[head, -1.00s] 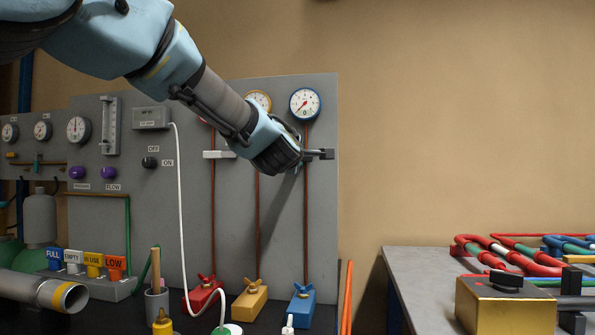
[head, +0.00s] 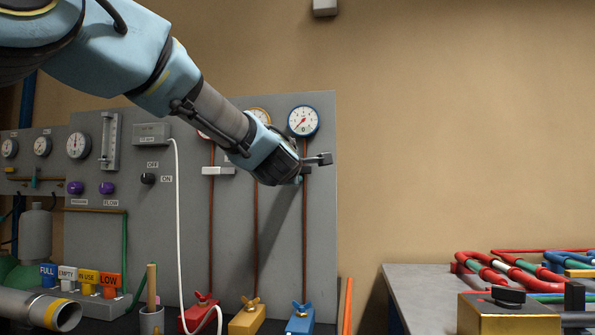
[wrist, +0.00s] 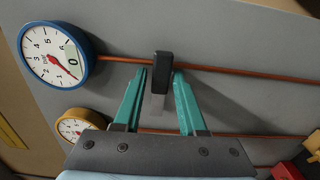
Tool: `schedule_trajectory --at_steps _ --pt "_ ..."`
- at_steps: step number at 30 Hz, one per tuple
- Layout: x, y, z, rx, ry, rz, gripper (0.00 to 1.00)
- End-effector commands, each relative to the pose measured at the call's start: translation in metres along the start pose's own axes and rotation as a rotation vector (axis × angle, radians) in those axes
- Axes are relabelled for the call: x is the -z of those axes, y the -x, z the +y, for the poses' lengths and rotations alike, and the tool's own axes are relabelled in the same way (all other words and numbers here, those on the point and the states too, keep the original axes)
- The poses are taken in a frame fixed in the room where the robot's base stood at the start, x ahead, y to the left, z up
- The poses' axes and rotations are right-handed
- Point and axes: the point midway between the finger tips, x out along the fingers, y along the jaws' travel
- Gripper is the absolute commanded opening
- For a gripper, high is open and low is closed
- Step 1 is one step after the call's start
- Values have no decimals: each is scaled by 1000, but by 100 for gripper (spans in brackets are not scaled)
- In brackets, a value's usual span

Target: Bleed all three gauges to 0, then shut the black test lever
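The blue-rimmed gauge (head: 303,121) is at the panel's upper right; in the wrist view (wrist: 55,55) its needle points close to 0. The yellow gauge (head: 260,114) is partly behind my arm, and its reading in the wrist view (wrist: 78,125) is unclear. The red gauge (head: 203,135) is mostly hidden by my arm. My gripper (wrist: 162,75) is at the blue line, teal fingers apart, on either side of a black lever (wrist: 162,68). Contact is unclear. Winged valves on red (head: 199,316), yellow (head: 247,320) and blue (head: 300,322) blocks stand at the bottom.
A white bar (head: 217,171) crosses the red line left of my gripper. A white hose (head: 178,230) hangs down the panel. A bench (head: 420,290) with coiled pipes (head: 510,268) and a brass box (head: 508,317) stands at right. The wall right of the panel is clear.

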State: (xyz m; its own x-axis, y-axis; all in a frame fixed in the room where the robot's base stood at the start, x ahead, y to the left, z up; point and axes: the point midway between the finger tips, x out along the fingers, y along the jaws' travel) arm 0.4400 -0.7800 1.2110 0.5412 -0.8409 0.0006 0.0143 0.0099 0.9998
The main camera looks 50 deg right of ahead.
Motion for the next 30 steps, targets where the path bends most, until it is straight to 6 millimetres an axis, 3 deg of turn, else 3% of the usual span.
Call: schedule_trajectory --at_steps 4,14,30 --pt "0 0 0 0 -1 -1 57" --pt "0 5 0 0 -2 -1 57" --pt "0 96 0 -1 -2 -1 57"
